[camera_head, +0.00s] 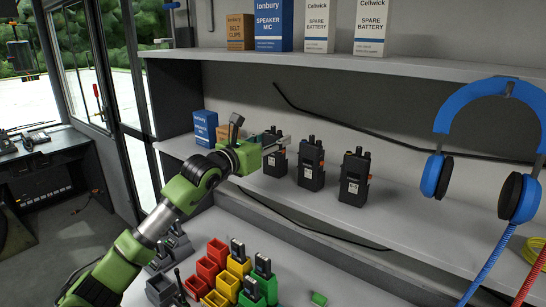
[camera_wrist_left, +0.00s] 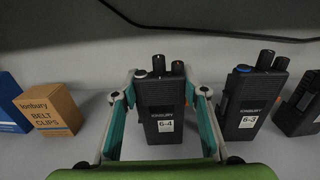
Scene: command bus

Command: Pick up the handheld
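Three black handhelds stand upright in a row on the lower shelf in the head view. The leftmost handheld (camera_head: 276,165) is labelled 6-4 in the left wrist view (camera_wrist_left: 161,112). The middle handheld (camera_head: 311,168) is labelled 6-3 in that view (camera_wrist_left: 249,105). The third handheld (camera_head: 354,178) shows partly at its right edge (camera_wrist_left: 300,108). My left gripper (camera_head: 277,142) is open at the 6-4 handheld. In the left wrist view its fingers (camera_wrist_left: 160,95) stand on either side of that handheld, with narrow gaps visible. My right gripper is not in view.
A belt clips box (camera_wrist_left: 49,112) and a blue box (camera_head: 205,127) stand left of the handhelds. The upper shelf (camera_head: 330,66) overhangs them. Blue headphones (camera_head: 490,95) hang at right. Coloured bins (camera_head: 218,253) with handhelds stand below. A black cable runs behind.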

